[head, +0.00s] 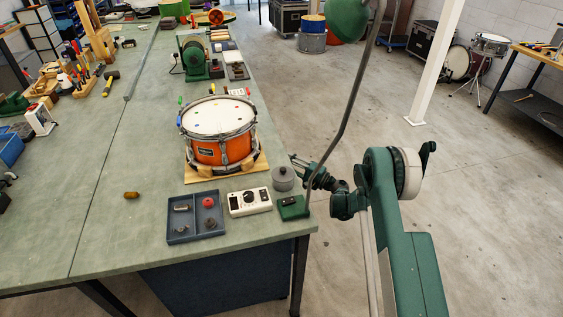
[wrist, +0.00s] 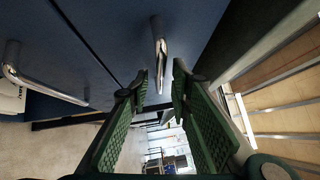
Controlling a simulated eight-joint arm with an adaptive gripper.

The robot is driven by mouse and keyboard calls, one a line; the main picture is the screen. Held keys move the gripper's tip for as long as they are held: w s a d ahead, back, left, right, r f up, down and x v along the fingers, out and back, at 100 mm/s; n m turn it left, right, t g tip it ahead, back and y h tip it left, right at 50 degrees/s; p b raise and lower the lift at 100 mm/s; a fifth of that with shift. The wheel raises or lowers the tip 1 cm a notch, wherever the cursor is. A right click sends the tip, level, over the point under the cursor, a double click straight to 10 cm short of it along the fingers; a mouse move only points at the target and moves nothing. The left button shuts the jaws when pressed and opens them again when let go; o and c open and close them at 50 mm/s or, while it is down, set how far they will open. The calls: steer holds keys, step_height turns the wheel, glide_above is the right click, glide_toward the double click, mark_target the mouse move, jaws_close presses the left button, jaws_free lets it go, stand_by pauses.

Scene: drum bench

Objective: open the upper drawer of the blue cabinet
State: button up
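The blue cabinet (head: 220,280) stands under the bench's near end in the head view, its drawer fronts not visible there. In the wrist view its dark blue front (wrist: 110,35) fills the top, with a dark seam between panels. One metal bar handle (wrist: 159,48) is in line with the gap between my fingertips. A second bar handle (wrist: 45,88) is at the left. My gripper (wrist: 160,80) is open, with green ribbed fingers apart and nothing visibly clamped. I cannot tell whether the fingertips touch or straddle the handle.
The green bench top (head: 120,225) overhangs the cabinet. Near its edge are an orange drum (head: 222,150), a divided tray (head: 183,236), a white control box (head: 249,202) and a grey pot (head: 283,179). A lamp pole (head: 340,130) rises beside my arm.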

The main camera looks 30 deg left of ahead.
steer(key=shift+a, duration=0.55)
steer(key=shift+c, duration=0.4)
jaws_close()
steer(key=shift+w+d, duration=0.1)
steer(key=w+d, duration=1.9)
